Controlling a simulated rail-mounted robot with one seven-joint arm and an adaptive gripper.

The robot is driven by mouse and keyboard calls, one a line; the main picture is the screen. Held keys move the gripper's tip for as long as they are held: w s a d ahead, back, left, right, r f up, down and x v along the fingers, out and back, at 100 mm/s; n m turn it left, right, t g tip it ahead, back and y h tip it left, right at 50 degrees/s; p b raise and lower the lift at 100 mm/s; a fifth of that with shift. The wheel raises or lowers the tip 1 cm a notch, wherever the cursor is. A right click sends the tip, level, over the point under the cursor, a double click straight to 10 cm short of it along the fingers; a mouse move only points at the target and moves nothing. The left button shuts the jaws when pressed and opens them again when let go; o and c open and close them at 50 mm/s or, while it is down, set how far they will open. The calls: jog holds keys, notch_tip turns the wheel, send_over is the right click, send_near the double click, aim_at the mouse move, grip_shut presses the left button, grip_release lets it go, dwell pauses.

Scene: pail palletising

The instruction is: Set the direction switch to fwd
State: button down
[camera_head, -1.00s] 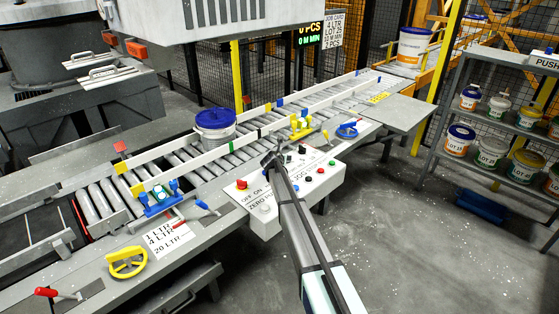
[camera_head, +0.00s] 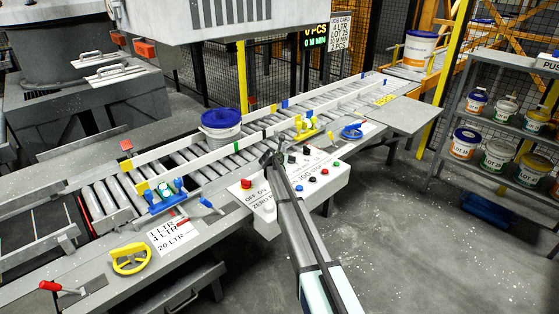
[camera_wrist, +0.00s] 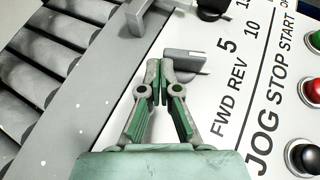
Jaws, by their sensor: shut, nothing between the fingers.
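The direction switch (camera_wrist: 187,60) is a small grey lever beside the printed words FWD REV (camera_wrist: 228,98) on the white control panel (camera_wrist: 200,130). My gripper (camera_wrist: 160,66) is shut and empty, its fingertips right at the left end of this lever. I cannot tell whether they touch it, nor which word the lever is set to. In the head view my gripper (camera_head: 270,158) is low over the far left part of the panel (camera_head: 335,180); the arm and fingers hide the switch there.
Green, red (camera_wrist: 312,90) and black (camera_wrist: 303,158) buttons line the panel's right side. The roller conveyor (camera_wrist: 35,90) runs along the left. A blue-lidded pail (camera_head: 221,128) stands on the rollers.

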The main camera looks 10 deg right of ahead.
jog(key=shift+w+a+r+p, duration=0.1)
jog(key=shift+w+p, duration=0.35)
jog(key=shift+w, duration=0.15)
jog(key=shift+w+p, duration=0.6)
jog(key=shift+w, duration=0.1)
dwell(0.9)
